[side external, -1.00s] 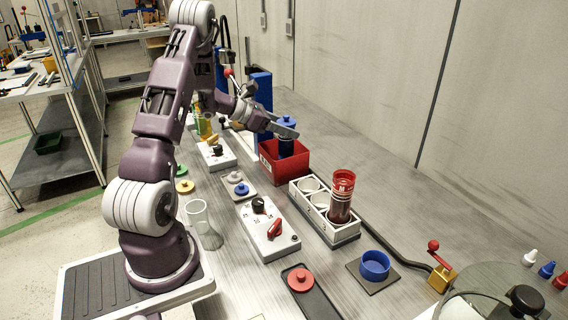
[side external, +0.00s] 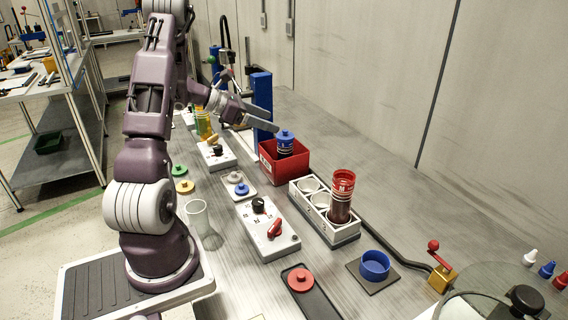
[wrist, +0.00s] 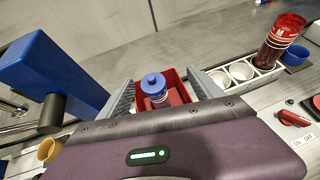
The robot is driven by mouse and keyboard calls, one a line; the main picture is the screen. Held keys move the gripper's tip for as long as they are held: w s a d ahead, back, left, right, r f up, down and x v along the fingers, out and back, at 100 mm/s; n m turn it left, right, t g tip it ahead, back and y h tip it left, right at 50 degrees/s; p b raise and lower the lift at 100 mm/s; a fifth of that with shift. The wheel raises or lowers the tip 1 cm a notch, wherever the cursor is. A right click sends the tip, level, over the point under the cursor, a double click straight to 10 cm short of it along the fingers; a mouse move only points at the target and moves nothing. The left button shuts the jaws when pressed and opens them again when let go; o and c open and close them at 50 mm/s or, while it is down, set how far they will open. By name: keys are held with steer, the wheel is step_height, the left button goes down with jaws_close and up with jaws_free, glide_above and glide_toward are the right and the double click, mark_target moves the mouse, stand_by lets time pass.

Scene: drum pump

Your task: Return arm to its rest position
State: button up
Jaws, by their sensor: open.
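My gripper (side external: 262,123) is open and empty, raised behind and to the left of the red bin in the side view. In the wrist view its two fingers (wrist: 162,95) stand apart, with the bin seen between them. A blue-capped container (side external: 285,142) stands in the red bin (side external: 290,168); it also shows in the wrist view (wrist: 154,88). The fingers are apart from the container.
A blue post (side external: 262,105) stands close beside my gripper. A control box (side external: 268,230) with a red switch, a blue ring (side external: 374,265) and a clear cup (side external: 197,218) are on the table.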

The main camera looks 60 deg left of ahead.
steer(key=s+d+r+m+g+h, duration=0.1)
steer(key=d+r+m+g, duration=0.3)
steer(key=d, duration=0.6)
steer(key=d+r+m+h, duration=0.2)
steer(key=d+r+m, duration=0.1)
steer(key=d+m, duration=0.5)
steer(key=s+d+r+m+g+h, duration=0.1)
steer(key=d+r+m+g, duration=0.2)
steer(key=d, duration=0.8)
steer(key=s+d+m+y, duration=0.3)
steer(key=s+m, duration=0.6)
steer(key=s+d+m+y, duration=0.3)
steer(key=s+m, duration=0.5)
steer(key=m, duration=0.1)
steer(key=shift+s+d+r+m+t, duration=0.15)
steer(key=shift+s+d+m+t, duration=0.15)
steer(key=shift+s+m, duration=0.1)
